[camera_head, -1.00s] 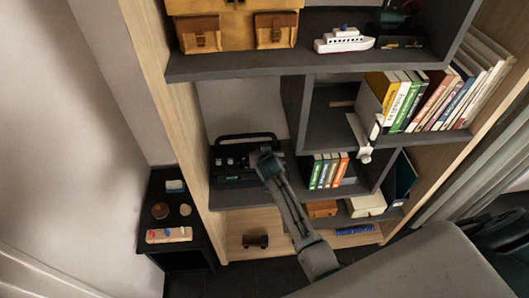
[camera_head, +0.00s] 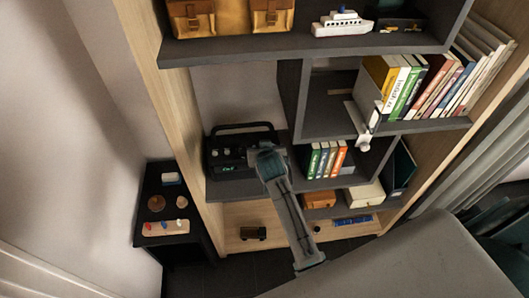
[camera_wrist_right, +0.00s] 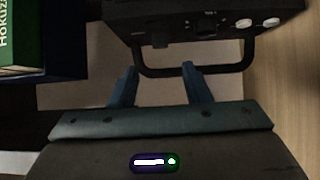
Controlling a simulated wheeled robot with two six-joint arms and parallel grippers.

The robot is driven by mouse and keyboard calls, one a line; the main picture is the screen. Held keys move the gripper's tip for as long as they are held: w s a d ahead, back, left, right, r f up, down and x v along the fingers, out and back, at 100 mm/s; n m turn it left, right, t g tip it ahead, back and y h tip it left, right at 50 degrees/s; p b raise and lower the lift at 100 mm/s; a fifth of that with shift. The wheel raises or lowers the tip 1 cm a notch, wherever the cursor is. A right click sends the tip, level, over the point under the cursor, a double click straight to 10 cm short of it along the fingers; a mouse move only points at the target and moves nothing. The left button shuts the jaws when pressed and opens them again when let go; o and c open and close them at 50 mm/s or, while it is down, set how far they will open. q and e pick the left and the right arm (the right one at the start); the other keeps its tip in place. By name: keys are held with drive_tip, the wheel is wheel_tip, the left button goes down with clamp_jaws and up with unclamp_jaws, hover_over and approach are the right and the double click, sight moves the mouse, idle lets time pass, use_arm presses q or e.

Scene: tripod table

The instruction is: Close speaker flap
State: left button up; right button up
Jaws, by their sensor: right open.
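The black speaker (camera_head: 229,154) stands on a middle shelf with its carry handle up. Small controls and a teal label show on its front. It also shows at the top of the right wrist view (camera_wrist_right: 185,15), with pale knobs and its handle loop. My right gripper (camera_wrist_right: 160,85) is open and empty; its two fingers point at the speaker and overlap the handle loop in that view. I cannot tell whether they touch it. In the head view my right arm's end hides the speaker's right side. I cannot make out the flap clearly. My left gripper is not in view.
Green, blue and orange books (camera_head: 327,158) stand right of the speaker; a shelf (camera_head: 300,50) with a toy ship (camera_head: 342,24) is above. A toy truck (camera_head: 253,233) sits below. A low black table (camera_head: 150,240) stands at the left. A white object (camera_head: 363,138) hangs at a shelf edge.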

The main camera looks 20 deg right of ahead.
drive_tip(key=shift+v, duration=1.15)
drive_tip(key=s+f+n+g+y+b, duration=0.1)
drive_tip(key=s+f, duration=0.1)
drive_tip(key=f, duration=0.7)
drive_tip(key=s+f+n+g+b, duration=0.1)
drive_tip(key=s+f, duration=0.1)
drive_tip(key=f, duration=0.8)
drive_tip(key=s+f+n+g+y+b, duration=0.1)
drive_tip(key=s+f+g, duration=0.1)
drive_tip(key=s+f, duration=0.7)
drive_tip(key=s+f+g+b, duration=0.1)
drive_tip(key=s+f, duration=0.5)
drive_tip(key=f, duration=0.6)
drive_tip(key=s+d+f+g, duration=0.1)
drive_tip(key=s+f, duration=0.4)
drive_tip(key=s, duration=0.5)
drive_tip(key=s+d+f+g+b, duration=0.1)
drive_tip(key=s+d+f, duration=0.3)
drive_tip(key=s, duration=0.7)
drive_tip(key=s+d+f+g+b, duration=0.1)
drive_tip(key=s+d+f+g, duration=0.1)
drive_tip(key=s+f, duration=0.6)
drive_tip(key=s, duration=0.2)
drive_tip(key=shift+s+d+f+n, duration=0.2)
drive_tip(key=shift+s+d+n, duration=0.1)
drive_tip(key=shift+s+d, duration=0.1)
